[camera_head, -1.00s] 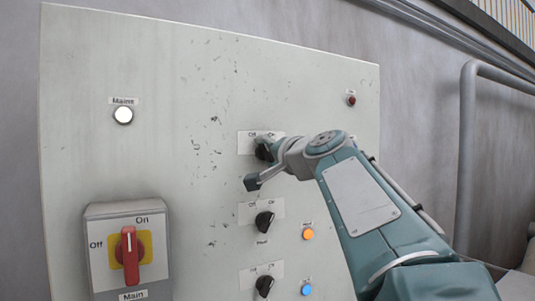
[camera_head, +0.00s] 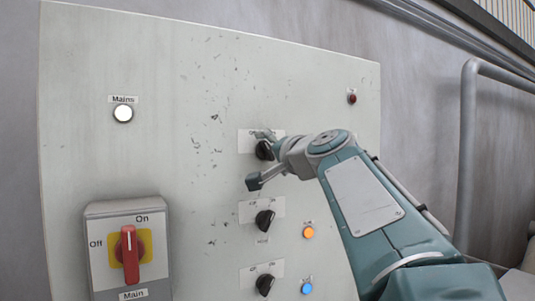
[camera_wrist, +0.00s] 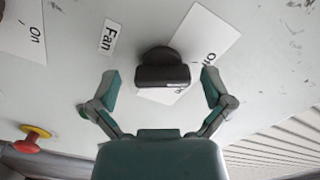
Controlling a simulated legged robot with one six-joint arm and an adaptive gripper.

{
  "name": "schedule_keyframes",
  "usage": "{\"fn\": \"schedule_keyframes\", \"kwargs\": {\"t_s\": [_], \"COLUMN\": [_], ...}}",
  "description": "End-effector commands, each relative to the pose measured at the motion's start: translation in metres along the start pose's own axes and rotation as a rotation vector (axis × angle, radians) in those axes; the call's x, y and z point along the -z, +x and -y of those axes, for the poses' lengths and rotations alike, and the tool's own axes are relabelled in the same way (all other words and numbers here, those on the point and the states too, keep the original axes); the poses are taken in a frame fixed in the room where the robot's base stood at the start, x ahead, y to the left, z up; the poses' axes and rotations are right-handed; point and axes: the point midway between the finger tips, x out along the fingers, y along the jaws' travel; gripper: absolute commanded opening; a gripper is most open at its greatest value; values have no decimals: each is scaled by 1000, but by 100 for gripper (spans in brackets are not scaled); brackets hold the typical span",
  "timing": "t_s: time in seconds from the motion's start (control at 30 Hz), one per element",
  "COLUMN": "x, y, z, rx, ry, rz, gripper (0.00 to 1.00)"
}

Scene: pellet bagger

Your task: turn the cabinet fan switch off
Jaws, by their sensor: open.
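The black fan switch knob (camera_head: 263,150) is the top of the column of knobs on the grey panel. In the wrist view the knob (camera_wrist: 163,75) lies between my fingers, next to a "Fan" label (camera_wrist: 108,36) and a plate marked "On" (camera_wrist: 205,35). The "Off" mark is mostly hidden behind the knob in the wrist view. My gripper (camera_head: 259,160) is open, with one finger on each side of the knob; it also shows in the wrist view (camera_wrist: 160,82). Gaps show between both fingers and the knob. Its exact setting is hard to tell.
Two more black knobs (camera_head: 264,221) (camera_head: 265,284) sit below, beside an orange lamp (camera_head: 308,232) and a blue lamp (camera_head: 307,288). A red-handled main switch (camera_head: 130,255) juts out at lower left. A white lamp (camera_head: 123,113) glows above it. A grey pipe (camera_head: 467,150) stands at right.

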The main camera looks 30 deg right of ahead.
Motion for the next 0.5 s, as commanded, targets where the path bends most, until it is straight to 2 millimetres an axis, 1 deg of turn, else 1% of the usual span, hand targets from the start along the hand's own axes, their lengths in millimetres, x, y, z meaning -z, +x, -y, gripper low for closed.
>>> {"fn": "schedule_keyframes", "kwargs": {"t_s": [0.17, 0.4, 0.5], "x": [0, 0, 0], "y": [-30, -80, -97], "z": [1, 0, -1], "rx": [1, -1, -3], "ry": [-2, -1, -2], "rz": [-4, -5, -4], "gripper": [100, 100, 100]}}
